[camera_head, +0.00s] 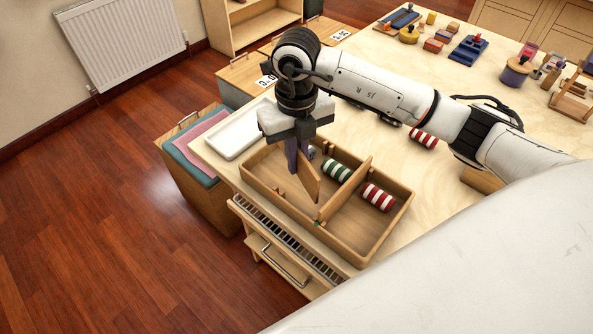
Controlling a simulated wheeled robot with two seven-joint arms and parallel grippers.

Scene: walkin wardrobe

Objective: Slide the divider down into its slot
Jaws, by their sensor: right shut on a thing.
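My right gripper (297,163) points down over the left part of an open wooden box (383,236). It is shut on a thin wooden divider (310,184), whose upper edge is slanted in the picture. The divider hangs at or inside the box's left part; whether its lower edge is in a slot is hidden. A second divider (345,189) stands across the box further right. A green-and-white striped roll (336,171) lies left of that divider and a red-and-white striped roll (378,197) lies right of it. My left gripper is not in view.
A white tray (238,131) sits against the box's back left. Another red-and-white roll (423,139) lies on the table (455,204) under my right arm. Coloured toys, including a blue one (468,48), stand at the back. A drawer (277,260) is below the table's front edge.

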